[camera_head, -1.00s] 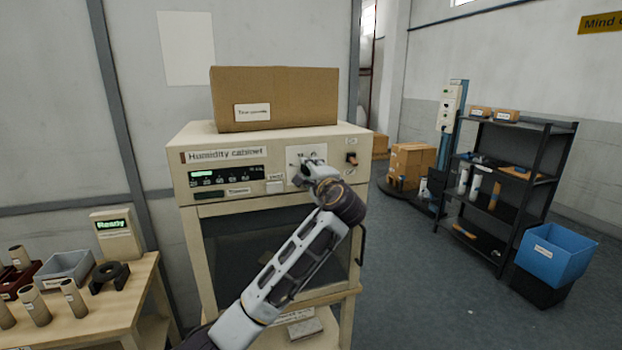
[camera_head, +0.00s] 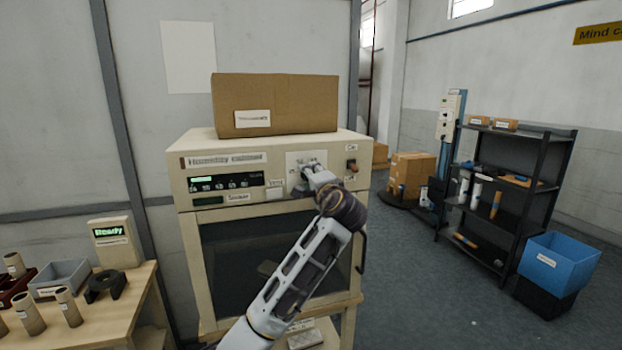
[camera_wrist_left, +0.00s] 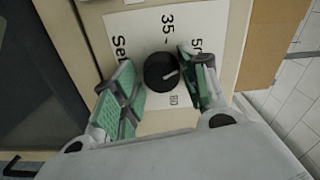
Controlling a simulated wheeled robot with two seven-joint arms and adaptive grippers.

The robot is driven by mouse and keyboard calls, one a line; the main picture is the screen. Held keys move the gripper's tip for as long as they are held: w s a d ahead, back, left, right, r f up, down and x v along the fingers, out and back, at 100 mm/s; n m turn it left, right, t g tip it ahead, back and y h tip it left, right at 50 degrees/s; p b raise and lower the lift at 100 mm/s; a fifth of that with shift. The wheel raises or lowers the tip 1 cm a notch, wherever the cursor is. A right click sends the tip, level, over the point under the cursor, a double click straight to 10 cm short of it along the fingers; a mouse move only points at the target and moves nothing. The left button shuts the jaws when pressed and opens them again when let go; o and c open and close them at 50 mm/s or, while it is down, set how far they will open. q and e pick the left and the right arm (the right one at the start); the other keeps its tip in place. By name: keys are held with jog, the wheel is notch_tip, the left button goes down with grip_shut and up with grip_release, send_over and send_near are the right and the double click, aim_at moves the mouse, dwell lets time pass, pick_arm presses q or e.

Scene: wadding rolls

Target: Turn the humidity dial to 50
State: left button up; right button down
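The humidity cabinet (camera_head: 262,150) has a white dial plate (camera_head: 296,160) on its upper right front. In the left wrist view, the round black dial (camera_wrist_left: 161,72) has a white pointer line aimed to the right of the picture. "35" is printed above it, a partly hidden "50" at upper right, and another small number below. My left gripper (camera_wrist_left: 161,80) is open, with green-padded fingers on either side of the dial and visible gaps to it. In the head view my left gripper (camera_head: 312,176) covers the dial. My right gripper is out of view.
A cardboard box (camera_head: 275,103) sits on the cabinet. A switch (camera_head: 351,165) is right of the dial plate. A table with tubes and a "Ready" display box (camera_head: 115,243) stands at left.

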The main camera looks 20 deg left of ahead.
pick_arm(q)
jog(key=shift+o, duration=0.7)
jog(key=shift+r, duration=0.1)
jog(key=shift+s+d, duration=0.1)
jog(key=v, duration=1.1)
jog(key=shift+s+d, duration=0.25)
jog(key=shift+s, duration=0.05)
jog(key=shift+w, duration=0.1)
